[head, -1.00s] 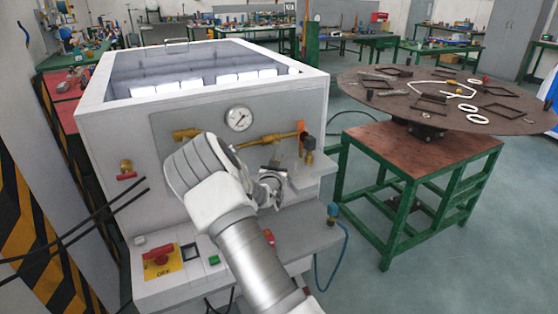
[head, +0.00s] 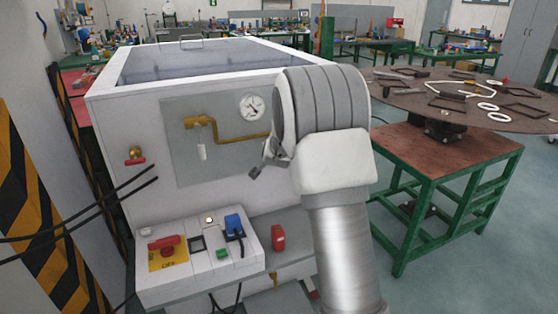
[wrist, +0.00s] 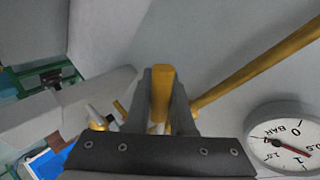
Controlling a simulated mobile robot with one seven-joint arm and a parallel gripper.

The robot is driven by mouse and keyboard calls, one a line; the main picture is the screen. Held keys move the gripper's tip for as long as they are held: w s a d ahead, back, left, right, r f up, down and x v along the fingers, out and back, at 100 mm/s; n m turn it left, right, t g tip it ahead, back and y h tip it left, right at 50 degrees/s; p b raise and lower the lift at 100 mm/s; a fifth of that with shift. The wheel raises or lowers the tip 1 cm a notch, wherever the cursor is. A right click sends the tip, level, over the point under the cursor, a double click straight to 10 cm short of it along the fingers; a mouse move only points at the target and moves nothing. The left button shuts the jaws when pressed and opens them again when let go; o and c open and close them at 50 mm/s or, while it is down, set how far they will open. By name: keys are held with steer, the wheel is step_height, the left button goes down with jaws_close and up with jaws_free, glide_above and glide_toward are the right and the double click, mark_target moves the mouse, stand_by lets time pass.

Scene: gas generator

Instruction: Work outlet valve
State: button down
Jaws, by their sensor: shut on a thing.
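My gripper (wrist: 162,78) shows in the wrist view, with its two dark fingers closed on the sides of a yellow-orange handle (wrist: 161,92). This looks like the outlet valve's lever. A brass pipe (wrist: 262,72) runs from beside the fingers to the upper right. In the head view the brass pipe (head: 236,138) runs right along the grey panel and goes behind my arm. My arm hides the outlet valve and the fingertips there.
The pressure gauge (head: 251,106) is left of my arm and close to the gripper in the wrist view (wrist: 285,145). Below are a control box (head: 200,268) with a red switch (head: 165,243) and a blue plug (head: 234,224). A round table (head: 455,105) stands at the right.

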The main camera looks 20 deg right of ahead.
steer(key=shift+a+r+m+g+y+b, duration=0.1)
steer(key=shift+a+r+m+y+b, duration=0.25)
steer(key=shift+r+m+y+b, duration=0.45)
steer(key=shift+a+r+m+g+y+b, duration=0.15)
steer(key=shift+a+m+y+b, duration=0.35)
steer(key=shift+b, duration=0.65)
steer(key=shift+a+r+m+g+y+b, duration=0.15)
steer(key=shift+r+m+y+b, duration=0.4)
steer(key=shift+y+b, duration=0.35)
steer(key=shift+r, duration=0.1)
steer(key=c, duration=0.8)
jaws_free()
steer(key=shift+o, duration=0.2)
steer(key=shift+s, duration=0.1)
steer(key=v, duration=1.7)
steer(key=shift+s+p, duration=0.2)
steer(key=shift+p, duration=0.1)
